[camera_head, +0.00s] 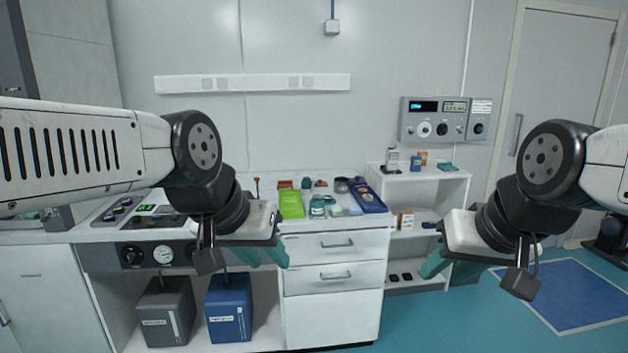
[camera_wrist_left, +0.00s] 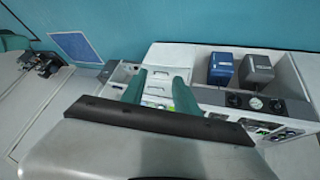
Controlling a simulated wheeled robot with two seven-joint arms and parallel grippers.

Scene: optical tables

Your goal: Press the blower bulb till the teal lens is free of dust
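My left gripper (camera_head: 252,256) hangs in front of the bench, well short of the objects on it. In the left wrist view its two teal fingers (camera_wrist_left: 158,90) stand apart with nothing between them. My right gripper (camera_head: 458,262) hangs in front of the white shelf unit; its teal fingers appear apart and empty. I cannot clearly make out the blower bulb or the teal lens. A small dark green item (camera_head: 307,184) and a teal-labelled jar (camera_head: 317,207) stand among small things on the bench. A flat teal item (camera_head: 446,166) lies on the shelf top.
A green tray (camera_head: 291,206) and a blue tray (camera_head: 368,204) lie on the bench top (camera_head: 345,224), above white drawers. A white shelf unit (camera_head: 433,181) stands to the right with bottles and boxes. Grey (camera_head: 165,312) and blue (camera_head: 229,310) boxes sit under the bench.

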